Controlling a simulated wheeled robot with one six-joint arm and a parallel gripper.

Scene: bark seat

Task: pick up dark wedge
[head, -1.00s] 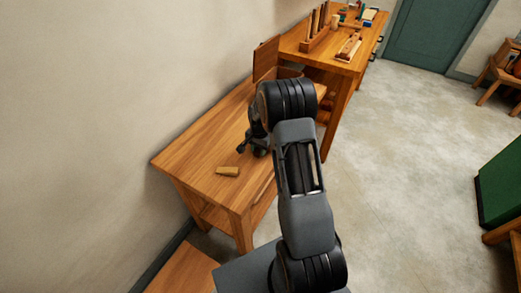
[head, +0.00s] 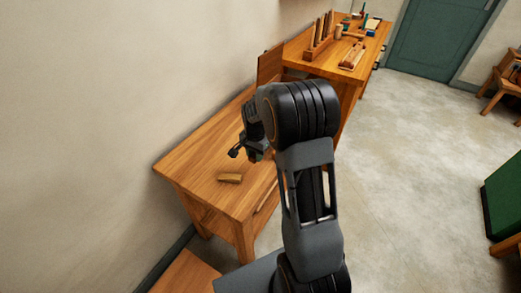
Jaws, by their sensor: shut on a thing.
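My gripper (head: 246,154) is above the wooden bench (head: 195,157), partly hidden behind my own arm. It is shut on a small dark brown piece, which I take to be the dark wedge (head: 253,158); only a sliver of it shows beside the jaws, so its shape is hard to tell.
Behind stands a taller workbench (head: 365,52) with a rack of upright tools (head: 321,37) and other small items. A wall runs along the bench's left side. Open floor (head: 410,150) lies to the right. A green-topped piece (head: 503,195) stands at the right edge.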

